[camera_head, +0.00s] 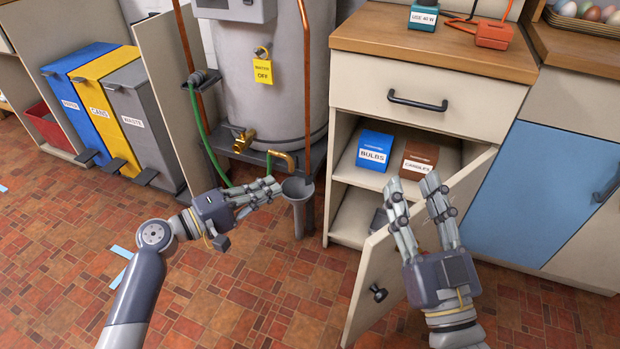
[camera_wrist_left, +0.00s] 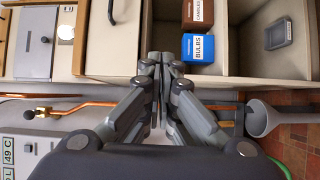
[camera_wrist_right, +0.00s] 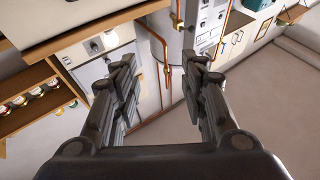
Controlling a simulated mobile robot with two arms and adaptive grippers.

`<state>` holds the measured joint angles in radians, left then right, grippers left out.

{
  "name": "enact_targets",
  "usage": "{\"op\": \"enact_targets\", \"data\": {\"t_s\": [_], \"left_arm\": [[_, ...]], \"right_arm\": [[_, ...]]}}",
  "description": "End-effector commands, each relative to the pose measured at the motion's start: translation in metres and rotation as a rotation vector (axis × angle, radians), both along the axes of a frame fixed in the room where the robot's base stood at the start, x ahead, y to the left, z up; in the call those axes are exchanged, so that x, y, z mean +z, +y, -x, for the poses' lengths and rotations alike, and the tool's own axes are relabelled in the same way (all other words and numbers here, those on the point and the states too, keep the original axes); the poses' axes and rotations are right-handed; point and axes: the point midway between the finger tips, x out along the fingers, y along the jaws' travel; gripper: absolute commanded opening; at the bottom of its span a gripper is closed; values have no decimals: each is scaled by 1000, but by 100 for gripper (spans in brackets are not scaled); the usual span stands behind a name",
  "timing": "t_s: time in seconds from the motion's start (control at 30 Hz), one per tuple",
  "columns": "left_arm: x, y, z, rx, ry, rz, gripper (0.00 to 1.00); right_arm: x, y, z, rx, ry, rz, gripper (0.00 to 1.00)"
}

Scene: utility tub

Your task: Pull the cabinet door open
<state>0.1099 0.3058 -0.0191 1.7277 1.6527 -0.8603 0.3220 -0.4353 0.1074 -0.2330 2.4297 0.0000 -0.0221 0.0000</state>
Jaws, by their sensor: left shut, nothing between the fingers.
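The cream cabinet door (camera_head: 381,277) stands partly open in the head view, swung out towards me from its right side. Its black knob (camera_head: 378,292) shows on the outer face. My right gripper (camera_head: 413,188) is open in front of the door's upper part; its fingers are spread and hold nothing. It also shows open and empty in the right wrist view (camera_wrist_right: 158,85). My left gripper (camera_head: 276,187) is shut and empty, left of the cabinet and in front of the boiler. In the left wrist view its fingers (camera_wrist_left: 161,60) are together. Whether the right hand touches the door cannot be told.
Inside the cabinet are a blue BULBS box (camera_head: 374,152) and a brown CANDLES box (camera_head: 419,158). A drawer with a black handle (camera_head: 418,100) is above. The boiler (camera_head: 268,75) with a grey funnel (camera_head: 298,188) stands left. Tiled floor (camera_head: 270,280) is free in front.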

Motion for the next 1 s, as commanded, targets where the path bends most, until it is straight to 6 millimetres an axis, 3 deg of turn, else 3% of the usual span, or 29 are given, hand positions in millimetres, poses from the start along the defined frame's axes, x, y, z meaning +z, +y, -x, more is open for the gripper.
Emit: {"op": "enact_targets", "data": {"t_s": [0.27, 0.67, 0.8, 1.0], "left_arm": [[3, -17, -10, -30, 12, 23, 0], [3, -85, -61, -29, 11, 21, 0], [2, -88, -37, -28, 14, 18, 0], [2, -92, -22, -26, 13, 19, 0]], "right_arm": [[6, 0, 3, 2, -39, -10, 40], [52, -2, 35, 18, -325, -93, 40], [52, -2, 33, 17, -306, -87, 40], [52, -2, 33, 17, -305, -87, 40]]}}
